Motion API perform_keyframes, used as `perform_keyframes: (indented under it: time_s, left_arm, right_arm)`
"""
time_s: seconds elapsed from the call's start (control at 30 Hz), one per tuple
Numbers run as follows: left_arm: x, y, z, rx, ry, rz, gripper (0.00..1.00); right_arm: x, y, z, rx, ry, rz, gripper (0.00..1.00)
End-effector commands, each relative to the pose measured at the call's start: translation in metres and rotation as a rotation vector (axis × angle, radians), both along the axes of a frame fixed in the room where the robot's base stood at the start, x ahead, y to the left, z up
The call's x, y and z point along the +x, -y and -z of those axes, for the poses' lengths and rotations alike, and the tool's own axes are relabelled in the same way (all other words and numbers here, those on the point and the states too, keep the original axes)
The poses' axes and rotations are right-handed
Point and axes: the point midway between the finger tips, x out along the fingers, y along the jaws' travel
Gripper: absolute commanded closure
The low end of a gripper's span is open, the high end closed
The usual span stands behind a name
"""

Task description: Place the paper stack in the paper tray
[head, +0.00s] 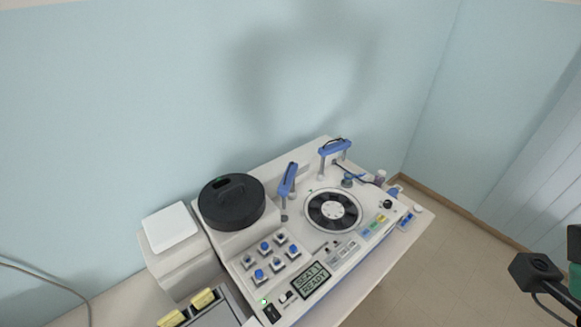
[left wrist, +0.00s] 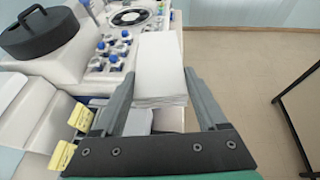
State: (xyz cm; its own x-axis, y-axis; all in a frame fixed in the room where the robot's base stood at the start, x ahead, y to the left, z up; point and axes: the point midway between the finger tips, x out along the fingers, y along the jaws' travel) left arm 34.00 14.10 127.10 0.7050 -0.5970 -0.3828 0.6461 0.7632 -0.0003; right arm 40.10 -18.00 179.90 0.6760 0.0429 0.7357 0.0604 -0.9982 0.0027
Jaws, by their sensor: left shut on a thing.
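In the left wrist view, my left gripper (left wrist: 160,82) is shut on a white paper stack (left wrist: 160,66), with one grey finger along each side of it. The stack's sheet edges face the camera, and it covers part of the machine's front behind it. My left gripper and the held stack do not show in the head view. In the head view, a white box (head: 177,265) with a flat, square white top stands left of the staining machine. I cannot tell whether it is the paper tray. My right gripper is out of view.
The staining machine (head: 335,258) carries a black round lid (head: 231,203), a dark rotor disc (head: 333,210), blue-capped bottles and a display. Yellow-tabbed items (head: 203,298) sit at its front left. A pale wall stands behind, and open floor (head: 440,270) lies right.

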Motion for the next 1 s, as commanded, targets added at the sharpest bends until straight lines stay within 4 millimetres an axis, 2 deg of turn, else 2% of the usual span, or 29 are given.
perform_keyframes:
  time_s: [0.03, 0.1, 0.2, 0.3, 0.83, 1.0]
  left_arm:
    - [0.002, -0.005, -0.023, 0.000, -0.001, -0.056, 0.88]
    - [0.009, -0.018, -0.037, 0.001, 0.001, -0.164, 0.88]
    - [0.022, -0.043, -0.039, 0.002, 0.007, -0.310, 0.88]
    - [0.029, -0.056, -0.044, 0.001, 0.006, -0.383, 0.88]
    - [0.032, -0.059, -0.048, 0.001, 0.003, -0.416, 0.88]
    - [0.040, -0.074, -0.047, 0.000, 0.000, -0.497, 0.88]
  right_arm:
    - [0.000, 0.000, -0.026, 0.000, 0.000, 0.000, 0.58]
    - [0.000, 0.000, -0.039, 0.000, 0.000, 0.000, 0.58]
    - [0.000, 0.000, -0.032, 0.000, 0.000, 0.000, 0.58]
    - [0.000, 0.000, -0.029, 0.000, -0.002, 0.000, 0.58]
    - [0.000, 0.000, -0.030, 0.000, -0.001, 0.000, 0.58]
    - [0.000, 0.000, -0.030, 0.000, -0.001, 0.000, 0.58]
